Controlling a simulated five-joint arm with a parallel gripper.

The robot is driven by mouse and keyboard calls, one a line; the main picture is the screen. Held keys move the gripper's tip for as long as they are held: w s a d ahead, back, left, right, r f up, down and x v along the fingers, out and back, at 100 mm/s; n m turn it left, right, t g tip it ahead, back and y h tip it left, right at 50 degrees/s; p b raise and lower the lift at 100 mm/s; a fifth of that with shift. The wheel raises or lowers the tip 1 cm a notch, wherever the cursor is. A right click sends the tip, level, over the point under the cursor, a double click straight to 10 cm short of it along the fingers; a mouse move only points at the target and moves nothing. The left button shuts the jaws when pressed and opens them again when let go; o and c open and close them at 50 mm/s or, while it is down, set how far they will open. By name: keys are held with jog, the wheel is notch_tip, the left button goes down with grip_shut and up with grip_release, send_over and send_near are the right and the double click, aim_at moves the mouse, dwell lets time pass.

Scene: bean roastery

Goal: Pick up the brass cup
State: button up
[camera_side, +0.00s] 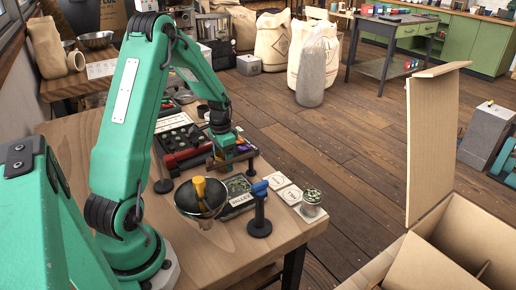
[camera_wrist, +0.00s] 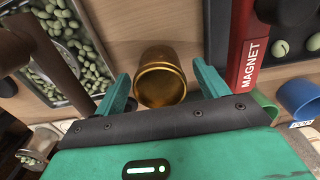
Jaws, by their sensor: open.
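The brass cup (camera_wrist: 161,82) stands on the wooden surface in the wrist view, its round mouth facing the camera. My gripper (camera_wrist: 161,78) is open, with one green finger left of the cup and one right of it. Gaps show between the cup and both fingers, so it is not held. In the side view my gripper (camera_side: 232,160) is low over the table among the trays. I cannot make out the cup there; the gripper and nearby items seem to hide it.
In the wrist view a red bar marked MAGNET (camera_wrist: 250,50) lies close on the right, with a blue cup (camera_wrist: 301,97) beyond. A tray of green beans (camera_wrist: 60,82) is at left.

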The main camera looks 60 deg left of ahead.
jog(key=shift+f, duration=0.45)
jog(key=c, duration=1.1)
